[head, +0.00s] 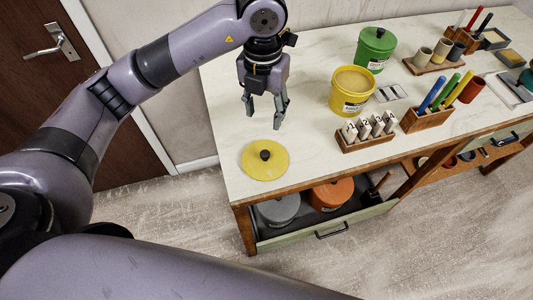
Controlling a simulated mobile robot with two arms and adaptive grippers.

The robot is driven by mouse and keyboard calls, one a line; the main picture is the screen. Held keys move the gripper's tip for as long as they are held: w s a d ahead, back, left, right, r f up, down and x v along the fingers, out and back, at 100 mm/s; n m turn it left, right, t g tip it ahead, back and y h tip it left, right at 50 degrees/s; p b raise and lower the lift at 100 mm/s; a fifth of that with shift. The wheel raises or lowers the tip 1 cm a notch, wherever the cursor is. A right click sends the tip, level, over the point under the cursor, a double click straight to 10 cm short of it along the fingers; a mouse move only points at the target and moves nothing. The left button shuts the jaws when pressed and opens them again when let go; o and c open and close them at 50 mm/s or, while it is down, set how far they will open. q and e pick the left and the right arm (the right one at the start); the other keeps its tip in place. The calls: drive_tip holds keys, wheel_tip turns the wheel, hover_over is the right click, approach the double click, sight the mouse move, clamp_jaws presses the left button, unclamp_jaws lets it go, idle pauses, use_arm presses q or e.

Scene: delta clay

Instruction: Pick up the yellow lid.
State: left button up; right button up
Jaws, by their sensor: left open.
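The yellow lid (252,167) is a round flat disc with a dark knob (265,155) at its centre. It lies on the table top near the front left corner. My left gripper (263,119) is open and empty, pointing down. In the picture it appears above the lid, towards the back of the table, apart from it. An open yellow tub (347,104) with a label stands to the right of the gripper. My right gripper is not in view.
A green lidded tub (375,45) stands behind the yellow tub. A wooden block with numbered pieces (365,143) and a pen holder (427,121) are to the right. An open drawer (325,229) below holds grey and orange lidded tubs.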

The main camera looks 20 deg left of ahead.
use_arm(q)
drive_tip(key=p, duration=0.2)
hover_over(265, 153)
wheel_tip(265, 153, down, 12)
drive_tip(key=shift+a+r, duration=0.1)
drive_tip(key=shift+f+p, duration=0.55)
drive_tip(key=shift+p, duration=0.05)
wheel_tip(265, 153, down, 4)
drive_tip(key=shift+r+p, duration=0.2)
drive_tip(key=shift+p, duration=0.55)
drive_tip(key=shift+f, duration=0.35)
drive_tip(key=shift+c, duration=0.2)
clamp_jaws()
